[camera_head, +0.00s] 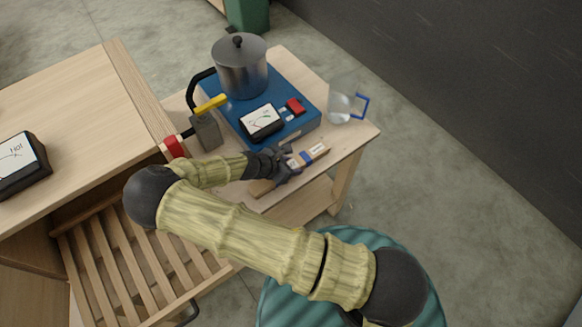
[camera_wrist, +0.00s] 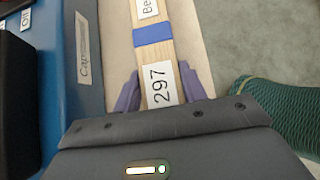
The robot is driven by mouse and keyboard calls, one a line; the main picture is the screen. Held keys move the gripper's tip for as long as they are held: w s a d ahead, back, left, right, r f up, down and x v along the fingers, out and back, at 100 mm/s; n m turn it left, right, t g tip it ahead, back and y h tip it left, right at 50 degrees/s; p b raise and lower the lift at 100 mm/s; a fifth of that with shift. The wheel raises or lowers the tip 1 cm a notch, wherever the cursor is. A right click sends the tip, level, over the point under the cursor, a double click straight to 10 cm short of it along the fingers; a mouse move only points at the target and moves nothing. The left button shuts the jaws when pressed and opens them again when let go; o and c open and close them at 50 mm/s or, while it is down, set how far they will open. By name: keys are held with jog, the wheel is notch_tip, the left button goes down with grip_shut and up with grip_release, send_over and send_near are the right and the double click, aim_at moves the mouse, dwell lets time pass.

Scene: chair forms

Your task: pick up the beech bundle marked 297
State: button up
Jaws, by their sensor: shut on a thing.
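The beech bundle (camera_head: 315,152) is a pale wooden bundle with a blue band and a white label, over the small wooden table (camera_head: 357,131) near its front edge. In the wrist view the label on the bundle (camera_wrist: 159,85) reads 297, and part of a second label shows beyond the band. My gripper (camera_head: 287,163) is shut on the bundle, with one purple finger along each side in the wrist view (camera_wrist: 157,92). My gripper hides the bundle's middle in the head view. I cannot tell whether the bundle touches the tabletop.
A blue unit (camera_head: 301,130) with a meter (camera_head: 262,121) and a steel pot (camera_head: 240,66) stands behind the bundle. A clear jug (camera_head: 341,106) is at the right corner. A teal ribbed object (camera_head: 345,239) stands in front.

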aim_at(291, 165)
jog(key=shift+a+r, duration=0.1)
jog(key=shift+r, duration=0.35)
notch_tip(291, 165, up, 9)
jog(key=shift+r+b, duration=0.1)
jog(key=shift+b, duration=0.65)
